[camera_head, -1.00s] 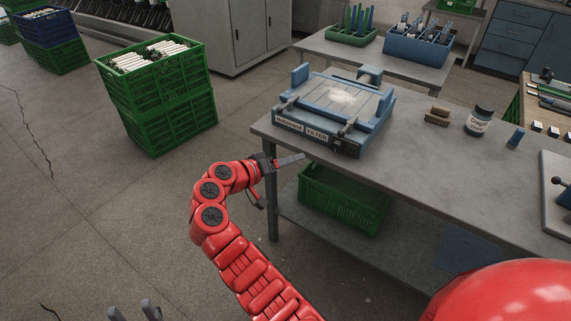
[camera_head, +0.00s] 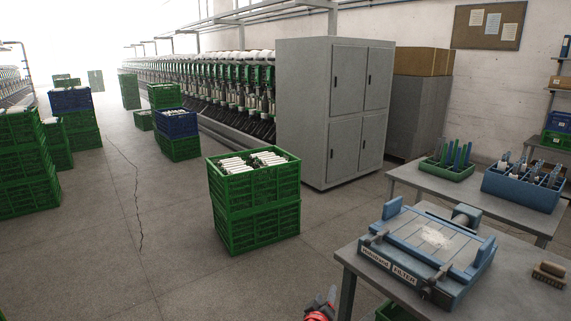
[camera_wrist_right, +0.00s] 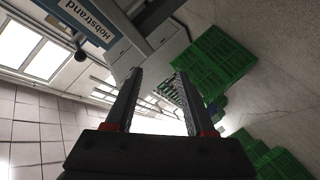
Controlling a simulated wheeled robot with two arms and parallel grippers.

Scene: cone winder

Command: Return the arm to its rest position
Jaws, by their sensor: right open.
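My right gripper (camera_wrist_right: 158,85) is open and empty in the right wrist view, its two dark fingers spread apart with red at their bases. In the head view only a small red and dark part of my right arm (camera_head: 320,310) shows at the bottom edge, left of the workbench (camera_head: 349,258). Most of that arm is below the picture. My left gripper is in neither current view.
A blue filter device (camera_head: 430,245) stands on the workbench; its labelled front also shows in the right wrist view (camera_wrist_right: 85,18). Stacked green crates (camera_head: 255,215) stand left of the bench, before a grey cabinet (camera_head: 333,110). Open floor lies left of them.

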